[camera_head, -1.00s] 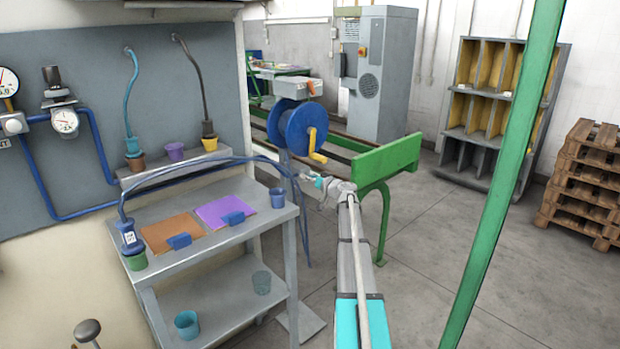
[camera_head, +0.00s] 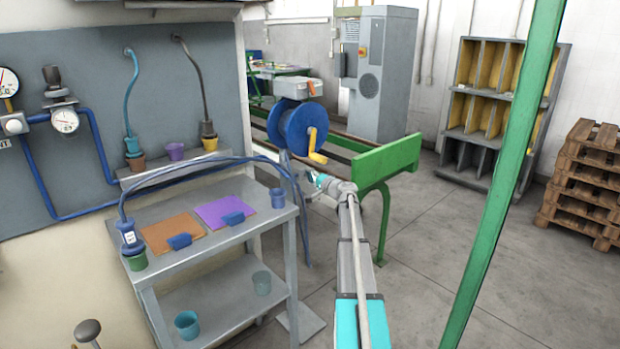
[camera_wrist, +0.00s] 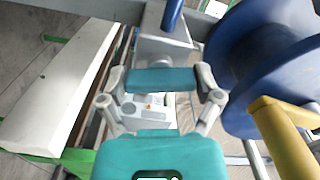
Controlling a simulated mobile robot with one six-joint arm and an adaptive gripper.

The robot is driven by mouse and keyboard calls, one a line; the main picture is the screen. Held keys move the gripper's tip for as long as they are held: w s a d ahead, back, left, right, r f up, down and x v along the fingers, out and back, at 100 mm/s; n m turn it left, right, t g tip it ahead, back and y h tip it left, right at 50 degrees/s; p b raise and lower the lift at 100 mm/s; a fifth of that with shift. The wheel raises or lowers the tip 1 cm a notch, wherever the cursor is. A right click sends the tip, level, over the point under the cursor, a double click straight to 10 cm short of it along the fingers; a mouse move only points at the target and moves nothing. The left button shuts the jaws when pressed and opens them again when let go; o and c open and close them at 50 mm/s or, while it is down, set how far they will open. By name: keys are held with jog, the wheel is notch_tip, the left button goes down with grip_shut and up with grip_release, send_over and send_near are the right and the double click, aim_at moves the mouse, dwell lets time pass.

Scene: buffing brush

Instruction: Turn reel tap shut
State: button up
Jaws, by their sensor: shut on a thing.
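My gripper (camera_wrist: 160,80) has its two grey fingers closed on the ends of a teal bar (camera_wrist: 160,82), which looks like the tap's handle. Behind the bar is a grey block (camera_wrist: 166,48) with a blue tube (camera_wrist: 172,14) at its top; I cannot tell how the bar joins it. The blue reel (camera_wrist: 235,60) stands close on the right in the wrist view, with its yellow crank (camera_wrist: 284,138) near my right finger. In the head view my gripper (camera_head: 314,182) is just below and right of the reel (camera_head: 304,130). The tap is too small to make out there.
A grey bench (camera_head: 215,250) with blue hose, cups and coloured sheets stands left of my arm. A green-ended rail frame (camera_head: 388,160) is behind the wrist. A green post (camera_head: 505,170) rises on the right.

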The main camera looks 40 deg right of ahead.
jog(key=m, duration=0.3)
jog(key=shift+w, duration=0.1)
jog(key=shift+m, duration=0.3)
dwell(0.3)
jog(key=o, duration=0.9)
jog(key=s, duration=0.8)
jog(key=s+d, duration=0.1)
jog(key=s, duration=0.3)
jog(key=shift+s, duration=0.1)
